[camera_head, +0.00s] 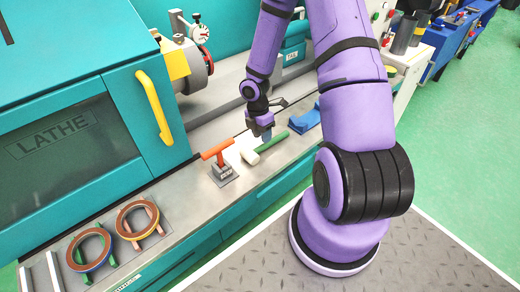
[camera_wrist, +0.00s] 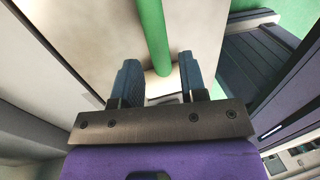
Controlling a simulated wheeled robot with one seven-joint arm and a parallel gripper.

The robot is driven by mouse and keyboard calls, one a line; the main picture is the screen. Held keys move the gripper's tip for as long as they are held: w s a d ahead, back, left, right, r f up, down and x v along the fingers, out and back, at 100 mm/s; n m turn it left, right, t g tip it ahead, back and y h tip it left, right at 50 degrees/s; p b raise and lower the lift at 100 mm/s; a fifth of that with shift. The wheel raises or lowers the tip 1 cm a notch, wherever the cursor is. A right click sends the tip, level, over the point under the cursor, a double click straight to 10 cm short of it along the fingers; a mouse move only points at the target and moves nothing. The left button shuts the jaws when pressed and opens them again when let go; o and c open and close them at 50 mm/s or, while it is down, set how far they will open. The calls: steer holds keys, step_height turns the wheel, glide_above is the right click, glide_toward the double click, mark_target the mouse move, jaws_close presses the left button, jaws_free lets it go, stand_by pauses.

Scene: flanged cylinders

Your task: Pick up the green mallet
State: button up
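The green mallet lies on the grey lathe bench, with a green handle (camera_head: 272,142) and a pale, whitish head (camera_head: 249,156). In the wrist view its handle (camera_wrist: 153,32) runs up from the head (camera_wrist: 157,84). My gripper (camera_head: 265,135) is at the mallet, near where handle and head meet. In the wrist view my gripper (camera_wrist: 158,74) is open, with one blue finger on each side of the mallet's line. I cannot tell how high the fingertips are above the bench. Part of the head is hidden by the gripper in the wrist view.
A blue object (camera_head: 304,119) lies to the right. Two ringed gauges (camera_head: 137,220) sit at the bench's near left. The teal lathe (camera_head: 80,100) stands behind the bench.

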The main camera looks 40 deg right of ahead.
mark_target(268, 144)
steer(key=f, duration=0.5)
steer(key=shift+s+d, duration=0.15)
steer(key=shift+s, duration=0.15)
jaws_close()
steer(key=shift+r, duration=0.2)
